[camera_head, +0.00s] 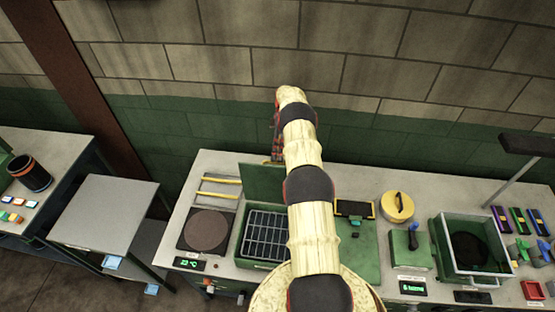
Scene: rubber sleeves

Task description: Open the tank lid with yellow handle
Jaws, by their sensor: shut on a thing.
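The tank (242,252) is a green box on the counter with a wire rack inside. Its green lid (260,180) stands raised at the back edge, so the tank is open. No yellow handle shows on the lid's visible face. My arm crosses the middle of the view and hides the right side of the tank and lid. My gripper (276,155) hangs down from the arm's far end at the lid's top edge, shut on the lid there. Its fingertips and the exact grip are mostly hidden.
Left of the tank are yellow-handled rods (219,180) and a dark round plate (206,230). To the right stand a yellow round object (397,206), a green box (410,248) and a grey-rimmed basin (446,250). The wall (230,110) is close behind the counter.

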